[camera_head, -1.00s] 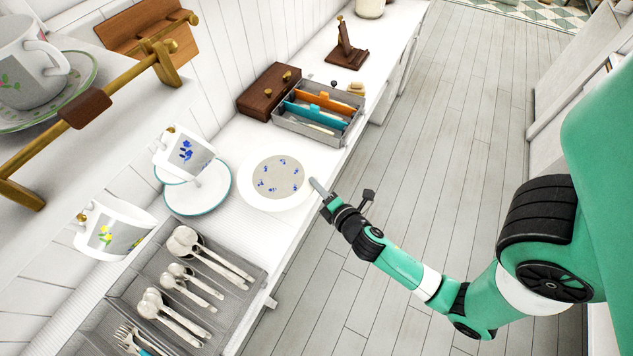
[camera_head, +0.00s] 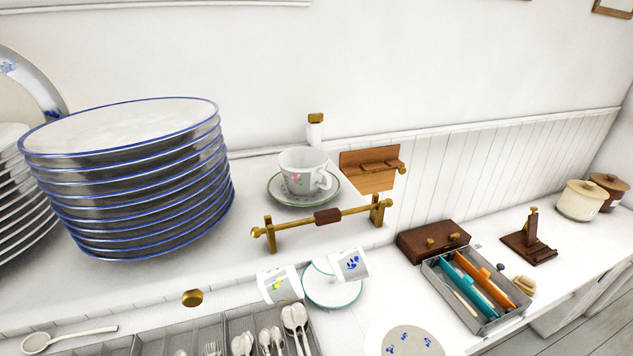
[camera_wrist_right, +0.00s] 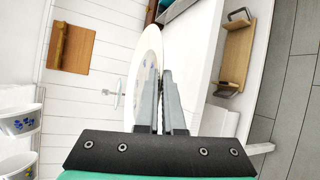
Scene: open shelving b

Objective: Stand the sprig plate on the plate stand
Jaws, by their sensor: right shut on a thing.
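The sprig plate (camera_head: 408,341), white with blue sprigs on a greyish middle, shows at the bottom edge of the head view, partly cut off. In the right wrist view the plate (camera_wrist_right: 148,75) is seen nearly edge-on. My right gripper (camera_wrist_right: 165,82) is shut on its rim there. The right gripper is out of the head view. A dark wooden stand (camera_head: 529,247), which looks like the plate stand, is on the counter at the right, empty, beyond the cutlery tray. My left gripper is in neither view.
A grey tray (camera_head: 437,280) with orange and teal items and a dark wooden box (camera_head: 420,246) stand between plate and stand. Hanging cups (camera_head: 349,265), a saucer (camera_head: 331,294) and a brass rail (camera_head: 285,228) are left of them. Blue-rimmed plates (camera_head: 140,190) are stacked above.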

